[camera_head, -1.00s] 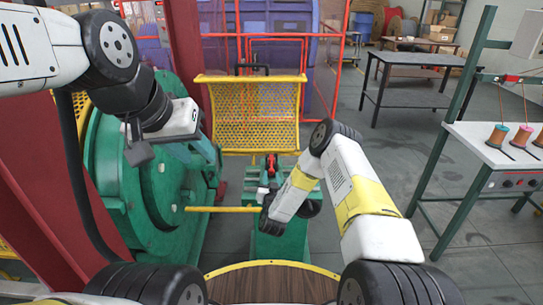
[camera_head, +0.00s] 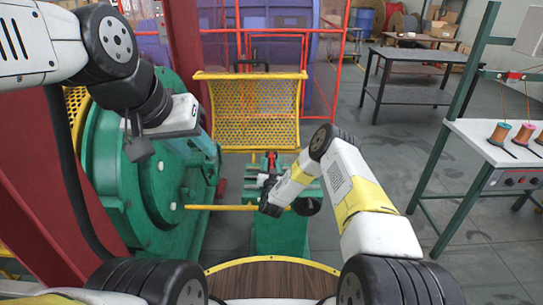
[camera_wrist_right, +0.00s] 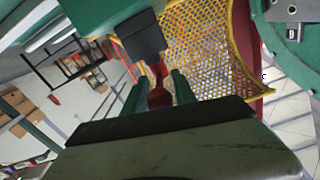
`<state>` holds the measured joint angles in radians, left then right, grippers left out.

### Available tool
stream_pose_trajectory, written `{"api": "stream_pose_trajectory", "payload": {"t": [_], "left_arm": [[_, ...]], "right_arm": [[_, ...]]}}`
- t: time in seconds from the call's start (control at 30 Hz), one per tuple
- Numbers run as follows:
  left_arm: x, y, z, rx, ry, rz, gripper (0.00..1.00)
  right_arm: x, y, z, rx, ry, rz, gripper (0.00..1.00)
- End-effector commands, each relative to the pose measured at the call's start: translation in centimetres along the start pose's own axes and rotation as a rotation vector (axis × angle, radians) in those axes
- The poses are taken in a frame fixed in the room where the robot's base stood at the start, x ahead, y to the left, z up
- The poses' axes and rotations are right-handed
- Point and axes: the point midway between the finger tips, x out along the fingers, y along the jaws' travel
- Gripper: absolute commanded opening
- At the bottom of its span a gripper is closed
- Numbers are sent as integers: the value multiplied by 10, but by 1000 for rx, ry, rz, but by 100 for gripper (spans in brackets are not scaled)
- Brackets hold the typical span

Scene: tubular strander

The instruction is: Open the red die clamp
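The red die clamp (camera_head: 270,160) stands on top of the green machine stand in the middle of the head view. In the right wrist view the red clamp part (camera_wrist_right: 158,85) runs up to a dark block and shows between the two green fingers of my right gripper (camera_wrist_right: 158,92). These fingers are apart, with a narrow gap to the red part on each side. In the head view my right wrist hides part of the clamp area. My left gripper (camera_head: 204,146) hangs in front of the big green wheel, away from the clamp; its fingers are not clear.
A yellow mesh guard (camera_head: 250,112) stands behind the stand. A yellow rod (camera_head: 222,207) runs between the green wheel (camera_head: 150,195) and the stand. At the right is a white table (camera_head: 495,140) with spools; the floor before it is clear.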

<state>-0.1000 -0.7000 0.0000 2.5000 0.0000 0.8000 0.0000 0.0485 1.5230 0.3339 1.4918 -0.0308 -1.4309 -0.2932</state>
Motion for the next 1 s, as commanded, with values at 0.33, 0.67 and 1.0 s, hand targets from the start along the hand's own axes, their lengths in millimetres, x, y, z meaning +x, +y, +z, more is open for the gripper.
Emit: {"api": "stream_pose_trajectory", "payload": {"t": [0.33, 0.67, 1.0], "left_arm": [[0, 0, 0, 0, 0, 0, 36], [0, 0, 0, 0, 0, 0, 36], [0, 0, 0, 0, 0, 0, 36]], "right_arm": [[0, 0, 0, 0, 0, 0, 0], [0, 0, 0, 0, 0, 0, 0], [-1, 0, 0, 0, 0, 0, 0]]}}
